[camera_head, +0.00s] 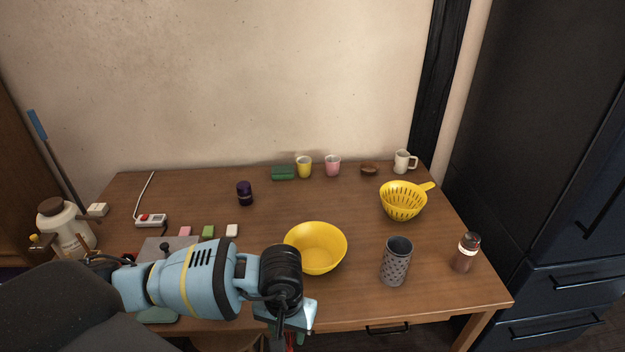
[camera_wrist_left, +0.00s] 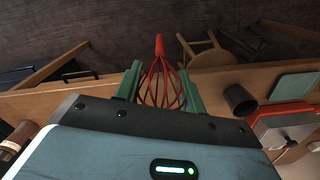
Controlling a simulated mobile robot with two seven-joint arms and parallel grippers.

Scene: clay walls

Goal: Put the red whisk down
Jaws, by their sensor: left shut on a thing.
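The red whisk (camera_wrist_left: 160,80) is held between the green fingers of my left gripper (camera_wrist_left: 162,92). In the left wrist view its wire loops are between the fingers and its handle points away, past the table's front edge. In the head view my left gripper (camera_head: 290,328) is at the front edge of the wooden table (camera_head: 205,270), and only a small red bit of the whisk (camera_head: 290,343) shows below it. My arm hides the rest. I cannot tell whether the whisk touches the table. My right gripper is not in view.
A yellow bowl (camera_head: 316,248) stands just behind my left gripper. A grey perforated cup (camera_head: 395,262), a brown bottle (camera_head: 467,252) and a yellow colander (camera_head: 402,202) are to the right. Small sponges or blocks (camera_head: 208,231) lie left. The table's middle behind the bowl is clear.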

